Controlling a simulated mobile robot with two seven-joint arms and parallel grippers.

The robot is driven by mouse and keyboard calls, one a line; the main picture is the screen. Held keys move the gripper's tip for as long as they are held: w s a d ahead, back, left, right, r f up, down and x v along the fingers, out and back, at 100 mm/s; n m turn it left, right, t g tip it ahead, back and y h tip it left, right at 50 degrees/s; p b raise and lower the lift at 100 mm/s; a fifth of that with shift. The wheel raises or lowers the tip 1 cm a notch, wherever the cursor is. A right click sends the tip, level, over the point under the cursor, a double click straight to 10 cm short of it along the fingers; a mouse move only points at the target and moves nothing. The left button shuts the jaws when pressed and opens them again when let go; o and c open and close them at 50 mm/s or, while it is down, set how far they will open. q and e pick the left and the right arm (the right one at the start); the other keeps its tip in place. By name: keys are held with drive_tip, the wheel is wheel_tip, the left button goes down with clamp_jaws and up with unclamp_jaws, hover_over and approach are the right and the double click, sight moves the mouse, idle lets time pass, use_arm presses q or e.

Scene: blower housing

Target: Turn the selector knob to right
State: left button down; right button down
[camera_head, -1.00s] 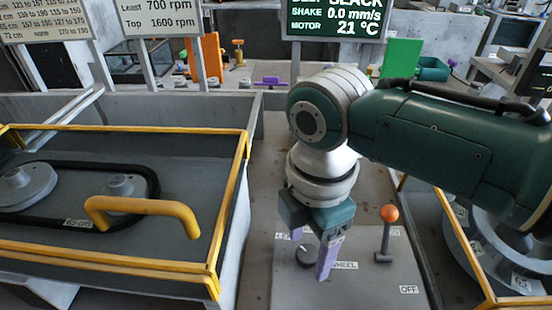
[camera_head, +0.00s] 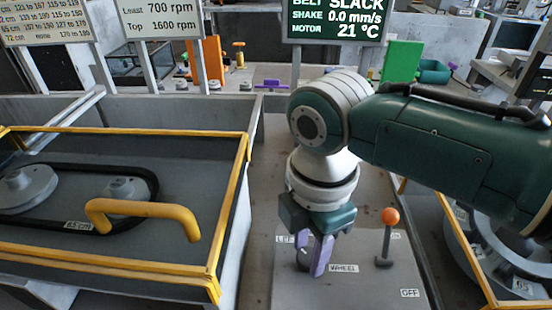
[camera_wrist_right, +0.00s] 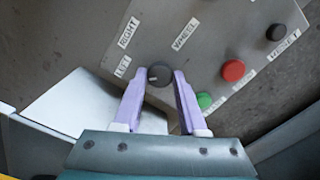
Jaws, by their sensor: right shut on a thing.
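The selector knob (camera_wrist_right: 160,74) is small, dark and round, on a grey sloped panel (camera_wrist_right: 205,45). A pale mark shows on its left side in the wrist view. The RIGHT label (camera_wrist_right: 129,32) and LEFT label (camera_wrist_right: 122,66) lie left of the knob there. My right gripper (camera_wrist_right: 160,80) has its purple fingers on both sides of the knob, shut on it. In the head view the right gripper (camera_head: 312,260) points down at the panel, and its fingers hide most of the knob. My left gripper is not in view.
A lever with an orange ball (camera_head: 390,216) stands right of the gripper, by ON and OFF labels. The wrist view shows a red button (camera_wrist_right: 233,70), a green button (camera_wrist_right: 204,100) and a black knob (camera_wrist_right: 276,32) nearby. A yellow-railed belt housing (camera_head: 130,265) is at left.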

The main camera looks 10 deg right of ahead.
drive_tip(key=shift+m, duration=0.3)
drive_tip(key=shift+r+m+p, duration=0.1)
drive_tip(key=shift+m+p, duration=0.4)
drive_tip(key=shift+p, duration=0.05)
drive_tip(key=m+p, duration=0.1)
drive_tip(key=m, duration=0.2)
drive_tip(key=shift+p, duration=0.3)
drive_tip(key=m+p, duration=0.1)
drive_tip(key=m, duration=0.3)
drive_tip(key=shift+m, duration=0.3)
drive_tip(key=shift+m+p, duration=0.4)
drive_tip(key=shift+m, duration=0.8)
drive_tip(key=shift+c, duration=2.3)
unclamp_jaws()
